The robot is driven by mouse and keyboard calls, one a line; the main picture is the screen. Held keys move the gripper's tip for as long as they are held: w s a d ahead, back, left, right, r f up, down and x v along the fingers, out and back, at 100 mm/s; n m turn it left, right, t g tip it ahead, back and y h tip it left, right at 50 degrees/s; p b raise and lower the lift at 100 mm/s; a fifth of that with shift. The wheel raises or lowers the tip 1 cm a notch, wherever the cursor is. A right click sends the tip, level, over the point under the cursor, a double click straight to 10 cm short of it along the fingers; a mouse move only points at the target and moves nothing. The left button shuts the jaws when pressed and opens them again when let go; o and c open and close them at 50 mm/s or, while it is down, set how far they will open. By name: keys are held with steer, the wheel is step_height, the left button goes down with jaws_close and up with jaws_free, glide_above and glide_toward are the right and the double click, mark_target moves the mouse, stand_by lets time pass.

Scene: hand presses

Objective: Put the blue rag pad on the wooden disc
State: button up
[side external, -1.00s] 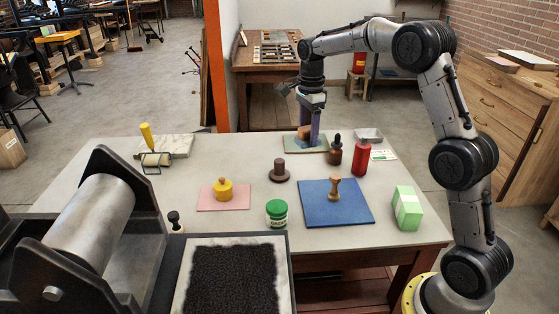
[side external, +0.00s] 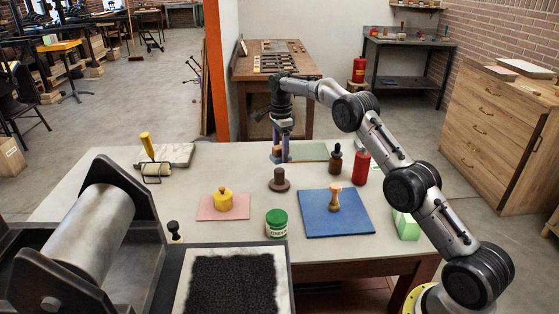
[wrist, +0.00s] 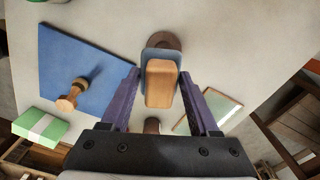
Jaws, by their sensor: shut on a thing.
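My gripper (side external: 280,158) is shut on the blue rag pad, a wooden-topped block with a grey-blue base (wrist: 160,83). Its wooden top also shows between the fingers in the side view (side external: 276,151). The wooden disc (side external: 279,184), dark brown and round with a raised knob, lies on the table just below the gripper. I hold the pad above the disc, apart from it. In the wrist view, the pad hides most of the disc, and its dark rim (wrist: 165,40) shows past the pad's far end.
A blue mat (side external: 318,222) bears a wooden stamp (side external: 334,201). A dropper bottle (side external: 335,160) and red bottle (side external: 361,167) stand right of the gripper. A green-topped jar (side external: 276,223) and a pink mat (side external: 210,213) are nearer.

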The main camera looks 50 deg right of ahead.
mark_target(279, 146)
steer(key=shift+w+d+f, duration=0.15)
steer(key=shift+w+f, duration=0.25)
steer(key=shift+f, duration=1.55)
steer(key=shift+f, duration=0.15)
steer(key=o, duration=1.4)
steer(key=shift+c, duration=0.2)
steer(key=shift+r, duration=3.9)
